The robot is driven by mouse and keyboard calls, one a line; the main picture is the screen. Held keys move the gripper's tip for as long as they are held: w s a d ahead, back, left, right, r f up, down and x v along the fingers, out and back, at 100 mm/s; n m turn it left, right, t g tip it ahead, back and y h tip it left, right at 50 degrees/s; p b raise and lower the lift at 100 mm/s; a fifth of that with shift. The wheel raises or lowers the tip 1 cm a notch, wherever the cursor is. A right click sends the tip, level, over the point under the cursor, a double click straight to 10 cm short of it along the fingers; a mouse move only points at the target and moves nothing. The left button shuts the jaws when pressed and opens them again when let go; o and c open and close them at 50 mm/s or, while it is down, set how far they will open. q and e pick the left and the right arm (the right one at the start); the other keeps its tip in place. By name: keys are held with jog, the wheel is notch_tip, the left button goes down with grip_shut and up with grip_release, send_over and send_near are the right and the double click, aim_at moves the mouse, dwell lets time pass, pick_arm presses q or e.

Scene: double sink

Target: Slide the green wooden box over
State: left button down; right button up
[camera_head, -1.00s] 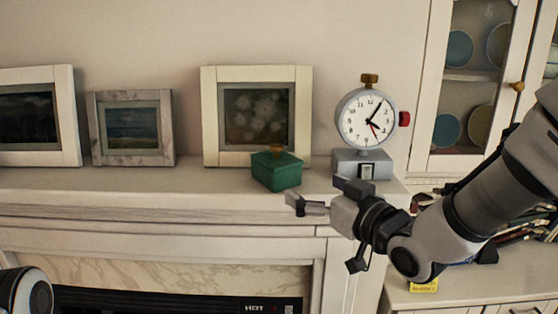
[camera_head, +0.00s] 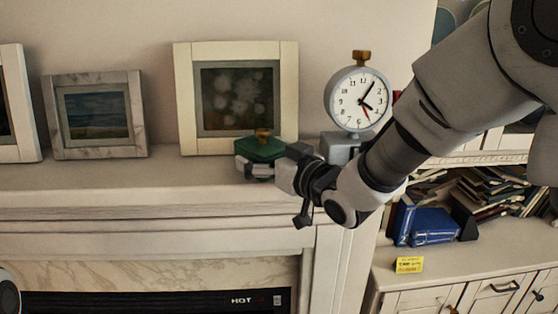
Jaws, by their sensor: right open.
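The green wooden box (camera_head: 262,147) stands on the mantel shelf (camera_head: 110,182), in front of the largest framed picture. It has a gold knob on its lid. My right gripper (camera_head: 262,168) is open and right in front of the box, its fingers hiding the box's lower front. I cannot tell whether the fingers touch it. Only a small rounded part of my left arm shows at the lower left edge, and its gripper is out of view.
A clock (camera_head: 358,100) on a grey base stands right of the box, partly behind my right arm. Framed pictures (camera_head: 97,114) lean along the wall to the left. The shelf front left of the box is clear. Blue books (camera_head: 432,226) and a yellow note (camera_head: 409,265) are on the lower cabinet.

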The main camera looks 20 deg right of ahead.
jog(key=shift+w+a+r, duration=0.1)
jog(key=shift+w+r, duration=0.1)
jog(key=shift+w, duration=0.1)
jog(key=shift+w+f, duration=0.25)
jog(key=shift+w, duration=0.15)
jog(key=c, duration=0.5)
pick_arm(q)
jog(key=shift+s+r, duration=0.2)
jog(key=shift+r, duration=0.2)
pick_arm(e)
jog(key=shift+s+r, duration=0.15)
jog(key=shift+s, duration=0.1)
jog(key=c, duration=0.7)
pick_arm(q)
jog(key=shift+s, duration=0.1)
pick_arm(e)
jog(key=shift+c, duration=0.2)
